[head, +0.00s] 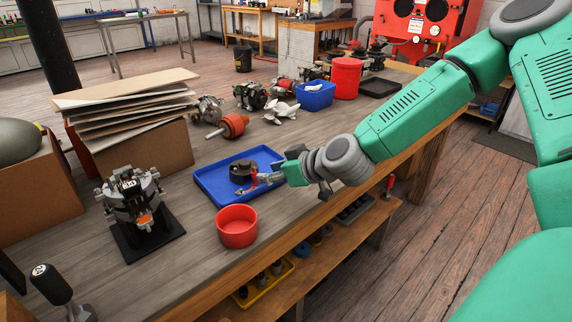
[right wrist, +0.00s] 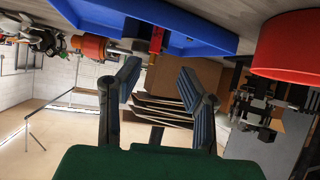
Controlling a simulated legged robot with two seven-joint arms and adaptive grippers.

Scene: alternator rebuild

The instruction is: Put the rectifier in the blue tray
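The blue tray (head: 213,187) lies flat on the workbench. A dark round part with a red piece beside it, which looks like the rectifier (head: 240,172), sits inside the tray. My right gripper (head: 262,180) is low over the tray's right side, close to this part. In the right wrist view, the gripper (right wrist: 160,76) has its two fingers spread apart with nothing between them. The tray (right wrist: 205,35) fills the top of that view, and the red piece (right wrist: 156,40) shows beyond the fingertips. My left gripper is not in view.
A red bowl (head: 237,227) stands just in front of the tray. An alternator on a black stand (head: 140,215) is at the left. An orange-red rotor (head: 234,126), a blue bin (head: 315,97) and a red container (head: 346,78) stand farther back. The bench edge runs below my right arm.

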